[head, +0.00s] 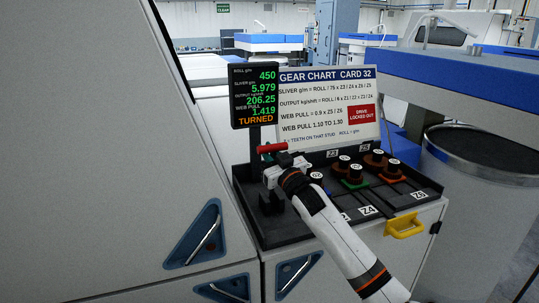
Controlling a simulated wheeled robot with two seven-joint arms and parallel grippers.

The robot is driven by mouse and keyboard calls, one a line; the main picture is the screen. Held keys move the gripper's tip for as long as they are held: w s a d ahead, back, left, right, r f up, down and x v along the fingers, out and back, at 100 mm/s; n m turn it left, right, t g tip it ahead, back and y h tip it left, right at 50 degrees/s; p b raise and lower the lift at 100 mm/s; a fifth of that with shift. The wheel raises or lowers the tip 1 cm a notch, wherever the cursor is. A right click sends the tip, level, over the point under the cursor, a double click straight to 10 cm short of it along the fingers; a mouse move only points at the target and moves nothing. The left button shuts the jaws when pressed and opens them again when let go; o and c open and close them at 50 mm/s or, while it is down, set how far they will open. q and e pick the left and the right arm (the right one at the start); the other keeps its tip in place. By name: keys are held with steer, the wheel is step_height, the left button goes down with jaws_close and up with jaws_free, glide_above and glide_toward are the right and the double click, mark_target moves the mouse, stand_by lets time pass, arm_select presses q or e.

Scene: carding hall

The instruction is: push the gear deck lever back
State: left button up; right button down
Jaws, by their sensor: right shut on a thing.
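The gear deck lever shows as a red bar handle (272,148) at the back left corner of the black gear deck (376,222), just below the small display. My right gripper (274,164) is at the lever, with its arm reaching in from the lower right. It is shut on the lever; its jaws and wrist hide the lever's lower part, so its exact tilt is hard to tell. My left gripper is not in view.
Several gears on studs, one green (355,183), sit on the deck right of my arm. A display (254,96) reading TURNED and a gear chart card (328,105) stand behind. A yellow handle (404,226) juts from the front. A grey machine wall (110,150) rises at left.

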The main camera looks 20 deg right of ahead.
steer(key=shift+d+r, duration=0.1)
steer(key=shift+d, duration=0.05)
steer(key=c, duration=0.9)
jaws_free()
steer(key=shift+w+d+f, duration=0.1)
steer(key=shift+w+f, duration=0.1)
steer(key=o, duration=0.9)
steer(key=shift+s, duration=0.1)
steer(key=b+v, duration=0.4)
steer(key=v, duration=0.8)
steer(key=shift+a, duration=0.25)
